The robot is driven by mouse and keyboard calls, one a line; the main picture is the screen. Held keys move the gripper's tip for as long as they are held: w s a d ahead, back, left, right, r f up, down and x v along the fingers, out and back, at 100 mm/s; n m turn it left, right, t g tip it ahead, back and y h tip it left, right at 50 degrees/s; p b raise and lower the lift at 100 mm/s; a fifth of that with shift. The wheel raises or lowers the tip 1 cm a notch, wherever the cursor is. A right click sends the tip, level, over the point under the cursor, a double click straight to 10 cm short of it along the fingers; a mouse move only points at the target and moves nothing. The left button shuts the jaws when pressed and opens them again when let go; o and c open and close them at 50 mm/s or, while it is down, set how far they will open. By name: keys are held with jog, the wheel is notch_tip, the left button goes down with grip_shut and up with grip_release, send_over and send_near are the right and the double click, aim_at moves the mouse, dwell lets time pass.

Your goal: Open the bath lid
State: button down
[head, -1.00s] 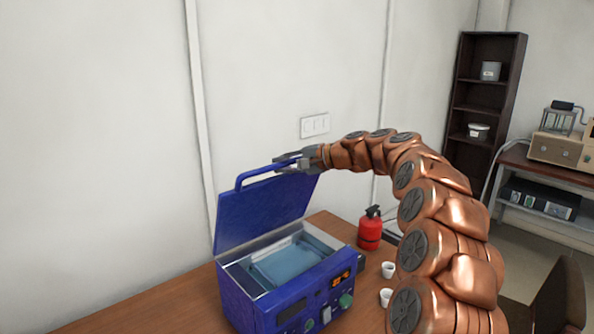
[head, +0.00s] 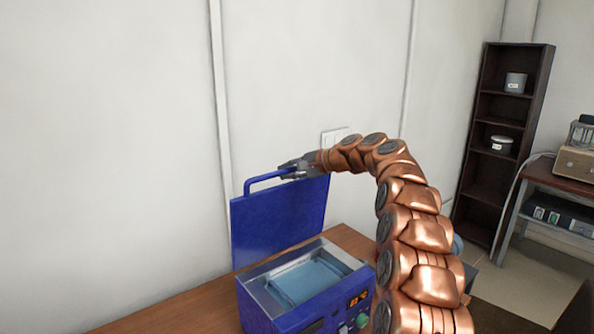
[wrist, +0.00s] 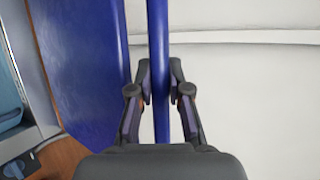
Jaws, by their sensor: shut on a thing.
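The blue bath (head: 285,322) stands on a wooden table, with a metal-rimmed basin (head: 308,277) of bluish water showing. Its blue lid (head: 278,222) is raised to about upright along the rear edge. A blue bar handle (head: 262,181) runs along the lid's top edge. My gripper (head: 300,169) is at the right part of this handle. In the wrist view, the handle (wrist: 159,60) passes between the two fingers of my gripper (wrist: 160,85), which are shut on it. The lid's face (wrist: 85,60) is to the left there.
A white wall stands close behind the lid, with a switch plate (head: 335,138) on it. The wooden table (head: 190,305) is clear left of the bath. A dark shelf (head: 497,140) and a side table (head: 565,180) stand at the right.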

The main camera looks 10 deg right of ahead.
jog(key=shift+w+a+r+p, duration=0.15)
jog(key=shift+w+a+p, duration=0.15)
jog(key=shift+w, duration=0.25)
jog(key=c, duration=1.1)
grip_release()
jog(key=shift+d, duration=0.1)
jog(key=v, duration=1.2)
jog(key=shift+r, duration=0.15)
